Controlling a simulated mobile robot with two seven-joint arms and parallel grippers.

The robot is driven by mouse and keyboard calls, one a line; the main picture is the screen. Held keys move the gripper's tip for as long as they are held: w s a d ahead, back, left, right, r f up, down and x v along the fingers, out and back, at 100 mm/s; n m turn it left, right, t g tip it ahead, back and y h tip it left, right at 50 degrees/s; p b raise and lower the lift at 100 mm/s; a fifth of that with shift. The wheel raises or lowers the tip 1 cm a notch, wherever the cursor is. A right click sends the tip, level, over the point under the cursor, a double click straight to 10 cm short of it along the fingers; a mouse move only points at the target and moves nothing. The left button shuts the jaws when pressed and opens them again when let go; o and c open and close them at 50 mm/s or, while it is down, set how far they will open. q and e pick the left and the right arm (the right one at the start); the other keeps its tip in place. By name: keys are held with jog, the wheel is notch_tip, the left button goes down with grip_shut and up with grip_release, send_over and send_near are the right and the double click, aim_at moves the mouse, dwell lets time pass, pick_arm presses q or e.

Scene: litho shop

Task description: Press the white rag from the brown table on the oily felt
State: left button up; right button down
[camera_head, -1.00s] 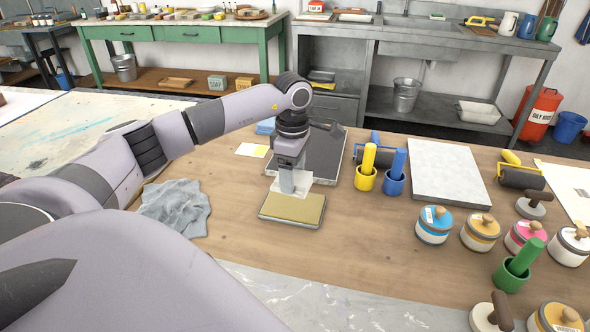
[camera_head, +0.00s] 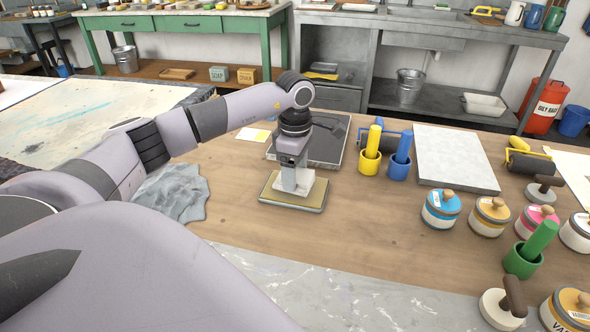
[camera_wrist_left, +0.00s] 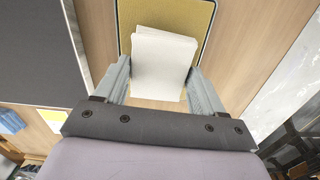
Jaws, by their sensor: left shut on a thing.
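My left gripper (camera_head: 295,180) points down over the felt pad at the table's middle. It is shut on the white rag (camera_head: 306,193), a folded pale block between the fingers. The rag appears to rest on the yellow-brown oily felt (camera_head: 272,196), which lies flat in a thin dark-edged tray on the brown table (camera_head: 340,228). The left wrist view shows the rag (camera_wrist_left: 163,62) between both fingers and over part of the felt (camera_wrist_left: 165,14). The rag hides the felt beneath it. My right gripper is not in view.
A crumpled grey cloth (camera_head: 177,192) lies left of the felt. A dark slab (camera_head: 325,142) lies behind it. Yellow (camera_head: 370,160) and blue (camera_head: 399,165) holders, a pale stone slab (camera_head: 455,158) and several ink tins stand to the right. The table in front of the felt is clear.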

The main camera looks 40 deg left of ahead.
pick_arm(q)
jog(key=shift+f+b, duration=0.3)
jog(key=shift+f, duration=0.2)
dwell(0.5)
jog(key=shift+f, duration=0.1)
dwell(1.0)
notch_tip(320, 180, up, 7)
jog(key=p, duration=0.6)
dwell(0.9)
jog(key=s+d+r+m+p, duration=0.1)
jog(key=s+d+r+m, duration=0.1)
jog(key=d+m, duration=0.4)
jog(key=s+d+r+m+p, duration=0.2)
jog(key=d+m, duration=0.5)
jog(key=m, duration=0.2)
jog(key=s+d+r+m+p, duration=0.2)
jog(key=d+r+m, duration=0.1)
jog(key=d+m, duration=0.4)
jog(key=shift+s+m, duration=0.25)
jog(key=shift+m, duration=0.15)
